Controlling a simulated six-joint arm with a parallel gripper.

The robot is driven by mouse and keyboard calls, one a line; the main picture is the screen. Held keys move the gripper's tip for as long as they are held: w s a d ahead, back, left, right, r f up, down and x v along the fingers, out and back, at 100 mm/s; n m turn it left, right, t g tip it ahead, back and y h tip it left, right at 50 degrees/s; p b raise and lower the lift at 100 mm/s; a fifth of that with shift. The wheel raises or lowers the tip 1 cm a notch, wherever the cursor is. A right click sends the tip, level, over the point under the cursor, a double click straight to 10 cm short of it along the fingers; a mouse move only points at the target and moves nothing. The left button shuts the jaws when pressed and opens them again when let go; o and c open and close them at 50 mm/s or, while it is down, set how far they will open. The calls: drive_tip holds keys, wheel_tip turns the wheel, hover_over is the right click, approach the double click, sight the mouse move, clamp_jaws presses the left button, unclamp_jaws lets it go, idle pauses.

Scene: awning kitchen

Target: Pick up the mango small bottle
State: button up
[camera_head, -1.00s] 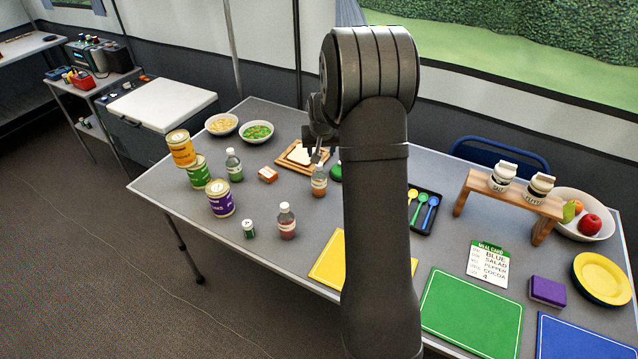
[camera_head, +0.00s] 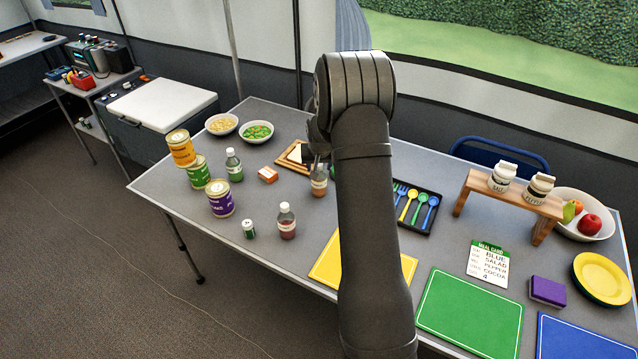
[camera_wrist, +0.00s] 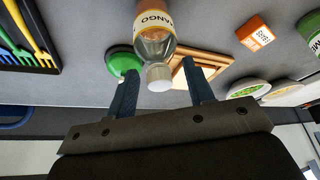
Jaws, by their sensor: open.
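The mango small bottle (camera_head: 319,184) stands on the grey table, with an orange-toned lower part, a pale label and a light cap. In the wrist view the bottle (camera_wrist: 155,42) shows its MANGO label, clear shoulder and white cap. My gripper (camera_wrist: 162,76) is open, with one finger on each side of the bottle's cap end; I see gaps beside the cap. In the head view my gripper (camera_head: 317,152) is right at the bottle's top, and its fingers are mostly hidden by my arm.
A wooden board (camera_head: 290,163) with bread lies just behind the bottle, and a green round thing (camera_wrist: 122,62) is close beside it. An orange box (camera_head: 268,174), a dark red bottle (camera_head: 287,224) and a green bottle (camera_head: 234,166) stand to the left. A cutlery tray (camera_head: 424,224) lies right.

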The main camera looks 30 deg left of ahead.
clamp_jaws()
